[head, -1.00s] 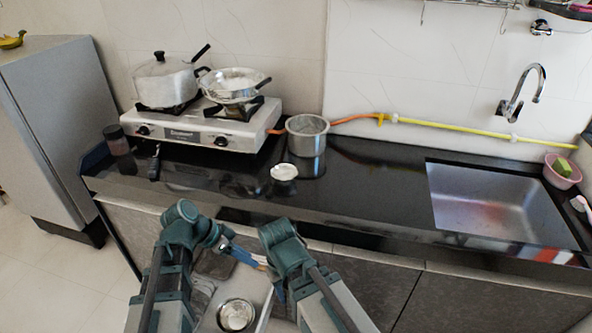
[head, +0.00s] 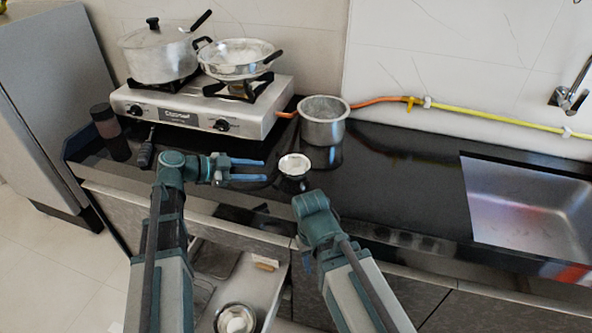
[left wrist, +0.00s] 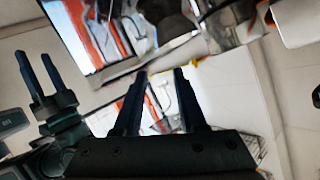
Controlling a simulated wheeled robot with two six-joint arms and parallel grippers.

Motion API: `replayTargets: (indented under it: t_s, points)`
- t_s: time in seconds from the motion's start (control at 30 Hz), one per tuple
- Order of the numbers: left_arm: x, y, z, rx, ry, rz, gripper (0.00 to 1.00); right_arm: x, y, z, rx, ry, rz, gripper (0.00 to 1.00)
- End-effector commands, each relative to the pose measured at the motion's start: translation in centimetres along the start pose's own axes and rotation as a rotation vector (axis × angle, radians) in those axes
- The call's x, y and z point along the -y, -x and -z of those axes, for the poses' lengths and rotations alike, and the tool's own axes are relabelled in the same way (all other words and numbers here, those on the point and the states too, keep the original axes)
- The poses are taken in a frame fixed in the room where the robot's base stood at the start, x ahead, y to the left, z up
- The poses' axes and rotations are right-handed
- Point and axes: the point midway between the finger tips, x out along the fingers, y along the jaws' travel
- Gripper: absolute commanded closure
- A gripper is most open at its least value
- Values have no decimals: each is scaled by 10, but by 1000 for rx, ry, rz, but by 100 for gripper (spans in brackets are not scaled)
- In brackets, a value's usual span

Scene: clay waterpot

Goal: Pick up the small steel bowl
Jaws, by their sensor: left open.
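A small steel bowl (head: 294,165) with a pale inside stands on the black counter, in front of the steel pot (head: 323,122). My left gripper (head: 265,170) is open and empty; its blue fingers point right, a little left of the bowl and apart from it. In the left wrist view its two dark fingers (left wrist: 157,78) stand apart with nothing clearly between them. My right arm (head: 320,220) is just right of and in front of the bowl; its fingers are hidden in the head view. Another two-pronged gripper shows at the left of the left wrist view.
A gas stove (head: 190,113) with a lidded pot (head: 158,55) and a pan (head: 237,62) stands behind. A dark jar (head: 110,130) is at the left. A sink (head: 530,205) is at the right. Another bowl (head: 222,311) sits low on a shelf. The counter between bowl and sink is clear.

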Motion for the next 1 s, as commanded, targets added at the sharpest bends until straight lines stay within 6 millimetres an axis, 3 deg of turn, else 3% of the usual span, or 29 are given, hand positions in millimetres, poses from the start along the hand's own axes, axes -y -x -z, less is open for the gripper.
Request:
replayTargets:
  t_s: [0.1,0.3,0.77,1.0]
  points:
    - [-1,-27,-3,-1,0,-5,60,1,-13,1,0,0,0,50]
    - [-1,-58,-2,0,1,-3,60,2,-23,2,0,0,0,50]
    - [-2,-76,1,0,2,-3,60,2,-27,2,0,0,0,50]
    - [-4,-109,4,0,1,-5,60,4,-37,2,0,0,0,50]
